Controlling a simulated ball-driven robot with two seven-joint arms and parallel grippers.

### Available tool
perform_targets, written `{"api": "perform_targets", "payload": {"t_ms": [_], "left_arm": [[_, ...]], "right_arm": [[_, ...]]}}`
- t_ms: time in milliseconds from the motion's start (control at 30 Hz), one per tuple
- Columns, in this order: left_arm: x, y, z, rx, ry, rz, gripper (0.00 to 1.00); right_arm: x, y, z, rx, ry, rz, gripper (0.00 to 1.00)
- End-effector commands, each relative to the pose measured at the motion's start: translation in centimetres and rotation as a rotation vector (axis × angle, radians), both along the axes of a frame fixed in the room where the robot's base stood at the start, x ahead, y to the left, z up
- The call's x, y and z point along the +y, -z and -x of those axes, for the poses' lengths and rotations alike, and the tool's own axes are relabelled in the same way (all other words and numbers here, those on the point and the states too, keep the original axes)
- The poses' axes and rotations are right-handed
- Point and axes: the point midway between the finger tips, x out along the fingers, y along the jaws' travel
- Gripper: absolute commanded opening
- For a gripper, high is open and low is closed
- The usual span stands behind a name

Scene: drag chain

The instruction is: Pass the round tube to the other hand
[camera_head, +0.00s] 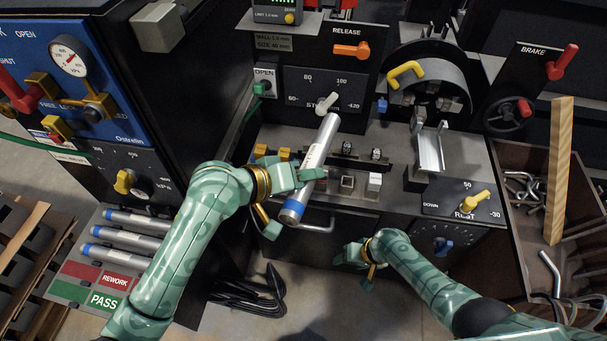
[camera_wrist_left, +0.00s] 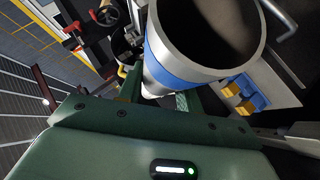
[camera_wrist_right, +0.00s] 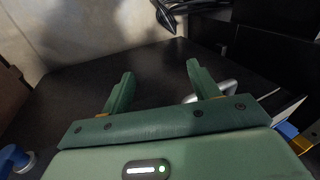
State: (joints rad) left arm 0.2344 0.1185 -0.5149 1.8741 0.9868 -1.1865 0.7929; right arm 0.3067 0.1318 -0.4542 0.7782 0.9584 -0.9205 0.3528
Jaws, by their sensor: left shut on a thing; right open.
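The round tube (camera_head: 311,166) is silver with a blue band at its lower end. It is tilted in the head view, its top leaning right, in front of the machine. My left gripper (camera_head: 304,177) is shut on the tube near its middle. In the left wrist view the tube's open, hollow end (camera_wrist_left: 205,45) with its blue band is close to the camera. My right gripper (camera_head: 355,255) is open and empty, lower and to the right of the tube, apart from it. In the right wrist view its two fingers (camera_wrist_right: 158,85) have nothing between them.
Several similar blue-ended tubes (camera_head: 127,238) lie on a rack with REWORK and PASS labels at the left. The machine front has levers, a metal channel (camera_head: 430,152) and a bar handle (camera_head: 317,227). A wooden bin (camera_head: 529,165) with bent rods stands at the right.

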Motion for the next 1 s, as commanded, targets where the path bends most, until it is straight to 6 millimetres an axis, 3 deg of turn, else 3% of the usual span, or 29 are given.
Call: {"api": "perform_targets", "payload": {"t_ms": [33, 100, 300, 500, 600, 700, 800, 1000], "left_arm": [[0.0, -0.2, 0.0, -0.003, 0.000, 0.003, 0.00], [0.0, -0.2, 0.0, -0.003, 0.000, 0.003, 0.00], [0.0, -0.2, 0.0, -0.003, 0.000, 0.003, 0.00], [0.0, -0.2, 0.0, -0.003, 0.000, 0.003, 0.00], [0.0, -0.2, 0.0, -0.003, 0.000, 0.003, 0.00], [0.0, -0.2, 0.0, -0.003, 0.000, 0.003, 0.00], [0.0, -0.2, 0.0, -0.003, 0.000, 0.003, 0.00], [0.0, -0.2, 0.0, -0.003, 0.000, 0.003, 0.00]], "right_arm": [[-0.5, 1.9, 2.8, 0.011, -0.001, 0.031, 0.61], [-1.6, 4.3, 6.4, 0.010, -0.015, 0.085, 0.61], [-5.3, 9.2, 17.3, 0.000, -0.119, 0.237, 0.61], [-8.2, 11.5, 27.9, -0.006, -0.276, 0.344, 0.61], [-9.0, 11.8, 32.0, -0.009, -0.346, 0.371, 0.61], [-9.4, 11.9, 34.8, -0.011, -0.398, 0.386, 0.61], [-9.7, 11.9, 36.3, -0.014, -0.429, 0.392, 0.61], [-9.8, 11.9, 37.0, -0.016, -0.443, 0.395, 0.61]]}}
